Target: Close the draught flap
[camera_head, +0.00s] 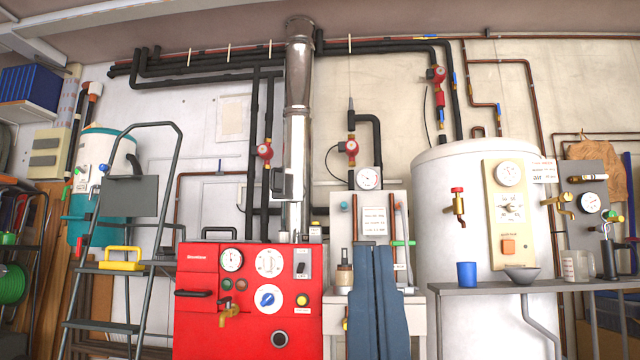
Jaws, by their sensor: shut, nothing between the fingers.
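The silver flue pipe (297,135) rises from behind the red boiler (248,300) to the ceiling. A dark grey fitting (281,183) sits low on the left of this pipe, above the boiler, and looks like the draught flap. It appears to stick out from the pipe, but it is too small to tell how far the flap stands open.
A grey stepladder (170,150) with a yellow-handled box (121,259) stands left of the boiler. Dark pipes flank the flue.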

